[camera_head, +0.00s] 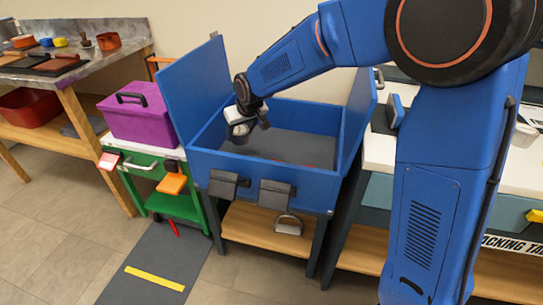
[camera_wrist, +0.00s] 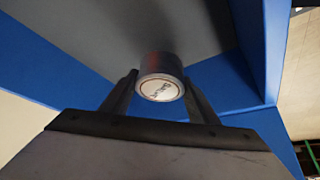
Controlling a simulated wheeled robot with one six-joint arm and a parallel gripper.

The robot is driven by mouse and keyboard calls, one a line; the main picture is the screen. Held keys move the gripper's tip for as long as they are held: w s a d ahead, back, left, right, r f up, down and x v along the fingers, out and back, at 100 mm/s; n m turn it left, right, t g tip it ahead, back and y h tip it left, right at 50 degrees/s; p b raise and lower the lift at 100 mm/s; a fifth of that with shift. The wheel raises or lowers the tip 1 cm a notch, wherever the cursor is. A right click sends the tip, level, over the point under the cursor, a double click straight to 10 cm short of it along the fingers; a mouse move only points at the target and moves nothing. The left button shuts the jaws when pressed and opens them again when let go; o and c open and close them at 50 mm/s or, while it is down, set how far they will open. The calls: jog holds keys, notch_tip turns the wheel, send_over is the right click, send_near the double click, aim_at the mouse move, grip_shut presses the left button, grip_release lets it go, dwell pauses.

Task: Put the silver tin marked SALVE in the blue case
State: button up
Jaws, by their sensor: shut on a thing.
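The blue case (camera_head: 265,174) stands open on a table in the head view, its lid panels raised at the sides. In the wrist view its blue wall (camera_wrist: 225,87) and grey floor (camera_wrist: 100,30) show. My gripper (camera_head: 241,134) is over the left part of the case, pointing down within its walls. In the wrist view my gripper (camera_wrist: 160,92) is shut on the silver tin (camera_wrist: 160,66), with a finger on each side. The tin's pale round label (camera_wrist: 160,90) faces the camera; its writing is small and looks like SALVE. Whether the tin touches the case floor I cannot tell.
A purple case (camera_head: 140,112) stands on a green table (camera_head: 150,170) to the left. A white worktop (camera_head: 379,150) is at the right, partly behind my arm. Two dark latches hang on the blue case's front. The case floor right of my gripper looks mostly clear.

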aim_at(248, 139)
notch_tip(248, 139, down, 10)
jog(key=shift+f, duration=0.1)
dwell(0.4)
jog(key=shift+f, duration=0.15)
jog(key=o, duration=1.2)
jog(key=shift+c, duration=0.2)
jog(key=shift+r, duration=0.35)
jog(key=v, duration=1.1)
jog(key=shift+s+d+r, duration=0.1)
jog(key=shift+s+r, duration=0.15)
jog(key=shift+r, duration=0.05)
